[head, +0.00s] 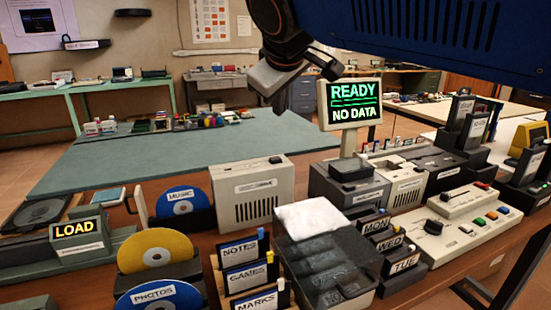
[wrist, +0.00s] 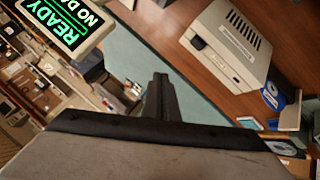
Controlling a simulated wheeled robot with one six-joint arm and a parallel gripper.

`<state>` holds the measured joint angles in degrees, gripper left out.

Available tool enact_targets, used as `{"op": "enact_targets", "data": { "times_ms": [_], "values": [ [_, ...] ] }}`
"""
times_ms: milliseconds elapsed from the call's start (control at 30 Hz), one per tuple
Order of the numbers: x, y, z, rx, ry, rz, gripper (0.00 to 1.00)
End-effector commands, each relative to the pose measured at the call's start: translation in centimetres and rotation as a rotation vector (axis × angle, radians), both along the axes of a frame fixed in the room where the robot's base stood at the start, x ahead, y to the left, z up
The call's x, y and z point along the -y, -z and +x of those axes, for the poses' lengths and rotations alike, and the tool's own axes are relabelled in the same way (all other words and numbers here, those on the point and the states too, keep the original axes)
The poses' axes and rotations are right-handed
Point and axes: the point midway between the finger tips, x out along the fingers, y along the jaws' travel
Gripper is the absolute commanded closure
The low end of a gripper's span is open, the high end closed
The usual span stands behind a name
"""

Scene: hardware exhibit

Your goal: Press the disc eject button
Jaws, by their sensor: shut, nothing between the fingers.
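My gripper (head: 274,92) hangs at the top middle of the head view, in the air above the bench. In the wrist view its fingers (wrist: 161,97) are together and empty. A beige vented box (head: 251,194) stands below it on the bench, apart from the fingers. The box also shows in the wrist view (wrist: 228,48), with a small dark square part on its near corner. At the left is a unit with a lit LOAD display (head: 75,233) near a dark round disc tray (head: 38,213). I cannot tell which part is the disc eject button.
A lit READY / NO DATA screen (head: 351,102) stands right of my gripper. Blue MUSIC (head: 181,201), yellow (head: 156,252) and PHOTOS (head: 158,296) discs stand at the left front. A clear-sided bin (head: 327,262) and a switch panel (head: 455,222) crowd the front. The teal mat (head: 140,160) has free room.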

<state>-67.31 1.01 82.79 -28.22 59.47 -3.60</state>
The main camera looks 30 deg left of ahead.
Motion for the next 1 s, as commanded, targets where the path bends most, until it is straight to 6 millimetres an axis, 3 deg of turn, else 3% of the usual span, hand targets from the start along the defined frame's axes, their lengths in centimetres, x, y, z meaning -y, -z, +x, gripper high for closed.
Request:
{"op": "enact_targets", "data": {
  "times_ms": [567,1000],
  "values": [
    [-0.7,0.2,-0.4,0.006,-0.010,-0.001,1.00],
    [-0.7,4.9,-0.4,0.005,-0.011,-0.003,1.00]
  ]
}}
